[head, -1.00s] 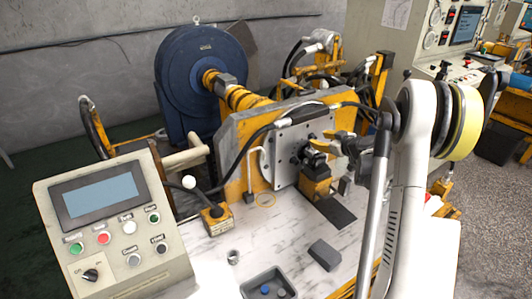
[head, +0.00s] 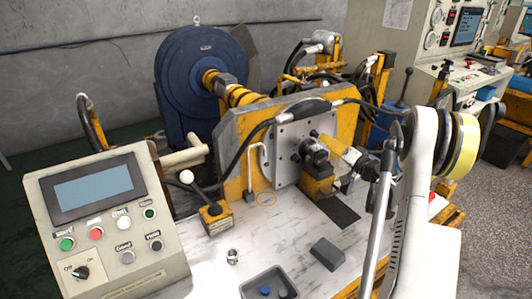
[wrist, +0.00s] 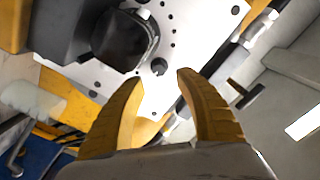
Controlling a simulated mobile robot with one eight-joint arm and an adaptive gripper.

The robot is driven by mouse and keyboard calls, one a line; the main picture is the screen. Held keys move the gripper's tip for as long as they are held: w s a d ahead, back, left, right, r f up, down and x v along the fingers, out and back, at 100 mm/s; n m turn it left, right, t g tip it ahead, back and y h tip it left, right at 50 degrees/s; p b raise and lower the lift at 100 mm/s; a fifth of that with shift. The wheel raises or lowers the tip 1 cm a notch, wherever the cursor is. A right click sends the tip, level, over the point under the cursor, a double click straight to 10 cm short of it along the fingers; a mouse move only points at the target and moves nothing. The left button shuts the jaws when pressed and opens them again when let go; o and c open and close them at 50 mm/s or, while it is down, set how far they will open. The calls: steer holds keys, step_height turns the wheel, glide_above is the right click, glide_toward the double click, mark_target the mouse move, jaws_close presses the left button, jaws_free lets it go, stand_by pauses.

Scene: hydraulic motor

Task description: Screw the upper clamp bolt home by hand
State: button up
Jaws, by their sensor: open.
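The dark hydraulic motor (head: 314,153) sits against the upright pale plate (head: 288,136), above a yellow support block. In the wrist view, the motor (wrist: 122,42) fills the upper left, against the pale plate (wrist: 195,22). A small dark round feature (wrist: 159,66) on the plate, beside the motor, may be the upper clamp bolt or a hole; I cannot tell which. My gripper (wrist: 155,77) is open with its yellow fingers spread and nothing between them.
A control panel (head: 95,200) stands at the left front. A grey tray (head: 252,287) with small parts, a grey block (head: 327,254) and a small metal ring-like part (head: 233,256) lie on the pale bench.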

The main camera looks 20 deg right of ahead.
mark_target(317, 136)
steer(key=w, duration=0.6)
steer(key=shift+a, duration=0.4)
steer(key=shift+w+n, duration=0.35)
steer(key=shift+n, duration=1.25)
steer(key=s+p, duration=0.1)
steer(key=s, duration=0.2)
steer(key=s+d+p, duration=0.1)
steer(key=s, duration=0.3)
steer(key=s+p, duration=0.1)
steer(key=s, duration=0.2)
steer(key=shift+s+d+r+p, duration=0.15)
steer(key=shift+s+d+p, duration=0.05)
steer(key=shift+d+p, duration=0.1)
steer(key=a+r+n+g+y, duration=0.1)
steer(key=a+r+g, duration=0.15)
steer(key=a, duration=0.55)
steer(key=a+r+n+g+y, duration=0.15)
steer(key=a+r, duration=0.25)
steer(key=a, duration=0.4)
steer(key=s+a+r+g, duration=0.1)
steer(key=s+a+r, duration=0.1)
steer(key=a, duration=0.5)
steer(key=s+a+r+g, duration=0.2)
steer(key=s+a, duration=0.2)
steer(key=a, duration=0.3)
steer(key=shift+s+r+h+p, duration=0.15)
steer(key=shift+s+h+p, duration=0.2)
steer(key=shift+p, duration=0.05)
